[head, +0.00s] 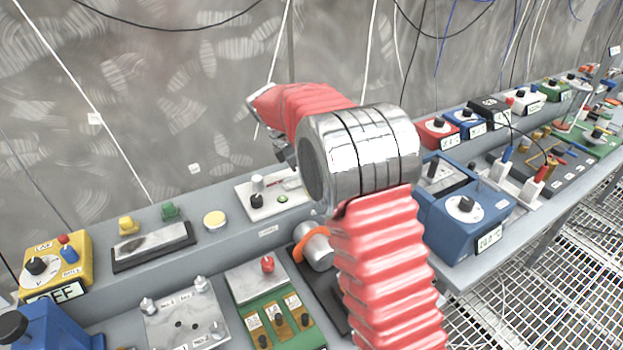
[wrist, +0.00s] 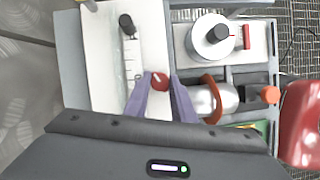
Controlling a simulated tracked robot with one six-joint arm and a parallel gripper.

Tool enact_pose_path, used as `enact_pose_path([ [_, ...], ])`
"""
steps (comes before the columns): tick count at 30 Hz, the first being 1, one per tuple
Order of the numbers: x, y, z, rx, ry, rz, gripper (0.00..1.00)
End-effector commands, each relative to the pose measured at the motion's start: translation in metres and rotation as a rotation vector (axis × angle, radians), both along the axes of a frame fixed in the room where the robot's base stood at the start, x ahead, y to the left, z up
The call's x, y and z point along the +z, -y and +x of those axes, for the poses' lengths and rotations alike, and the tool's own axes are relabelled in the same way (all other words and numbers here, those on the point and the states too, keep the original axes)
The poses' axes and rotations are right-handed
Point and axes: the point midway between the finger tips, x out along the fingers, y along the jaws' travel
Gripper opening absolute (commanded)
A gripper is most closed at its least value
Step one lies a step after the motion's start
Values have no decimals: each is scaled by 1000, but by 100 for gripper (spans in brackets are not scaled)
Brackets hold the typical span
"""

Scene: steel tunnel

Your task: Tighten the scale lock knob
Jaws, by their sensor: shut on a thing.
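In the wrist view a white panel (wrist: 100,60) carries a slotted scale strip (wrist: 134,55) with small dark marks. A black knob (wrist: 126,21) sits at the strip's upper end. A small red knob (wrist: 160,81) with a pale line on top sits beside its lower end; I take it for the scale lock knob. My gripper (wrist: 160,84) has its two purple-grey fingers on either side of the red knob, shut on it. In the head view my arm covers the gripper and the knob.
A metal cylinder with an orange ring (wrist: 211,99) lies close right of my fingers; its ring also shows in the head view (head: 304,242). A white dial with a black knob (wrist: 213,37) is above it. Several instrument boxes, such as a blue one (head: 467,222), crowd the bench.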

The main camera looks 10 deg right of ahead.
Motion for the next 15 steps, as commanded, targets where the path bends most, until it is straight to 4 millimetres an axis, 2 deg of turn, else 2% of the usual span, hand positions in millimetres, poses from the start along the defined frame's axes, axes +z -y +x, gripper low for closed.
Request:
enact_pose_path([
  [15, 1, -3, 8, -486, 11, 7, 0],
])
